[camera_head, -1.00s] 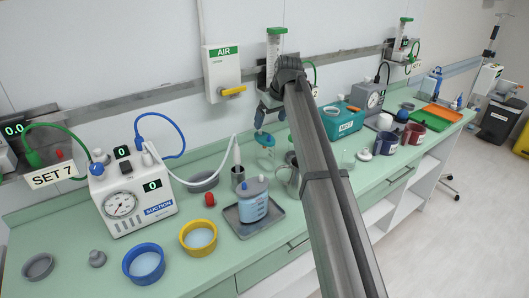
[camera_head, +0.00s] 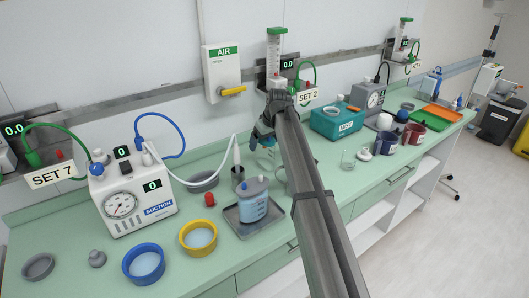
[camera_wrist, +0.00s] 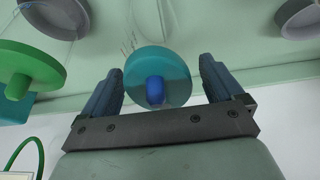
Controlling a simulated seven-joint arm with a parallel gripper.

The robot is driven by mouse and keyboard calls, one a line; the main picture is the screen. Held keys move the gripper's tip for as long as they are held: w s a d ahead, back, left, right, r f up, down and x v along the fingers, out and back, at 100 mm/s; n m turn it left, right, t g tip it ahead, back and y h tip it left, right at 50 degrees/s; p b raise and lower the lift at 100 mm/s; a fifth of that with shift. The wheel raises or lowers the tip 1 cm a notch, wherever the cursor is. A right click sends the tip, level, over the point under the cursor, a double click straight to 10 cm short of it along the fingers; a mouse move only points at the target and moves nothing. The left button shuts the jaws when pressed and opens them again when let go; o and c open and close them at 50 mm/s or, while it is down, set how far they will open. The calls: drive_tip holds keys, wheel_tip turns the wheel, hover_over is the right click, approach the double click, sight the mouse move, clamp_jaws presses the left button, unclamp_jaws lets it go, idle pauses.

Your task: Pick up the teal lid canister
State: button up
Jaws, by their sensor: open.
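The teal lid (camera_wrist: 168,62) of the canister, with a blue knob on top, sits between my gripper's two fingers in the wrist view. My gripper (camera_wrist: 160,72) is open, one finger on each side of the lid; I cannot tell whether either touches it. In the head view my gripper (camera_head: 262,134) is over the canister at the back of the counter. The canister's clear body (camera_head: 267,157) shows partly below the gripper, and its lid is largely hidden there.
A green lid (camera_wrist: 28,68) is close on the left in the wrist view. The suction unit (camera_head: 132,200) is left, and the teal MIST box (camera_head: 336,122) is right.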

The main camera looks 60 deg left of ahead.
drive_tip(key=shift+f, duration=0.15)
drive_tip(key=c, duration=1.2)
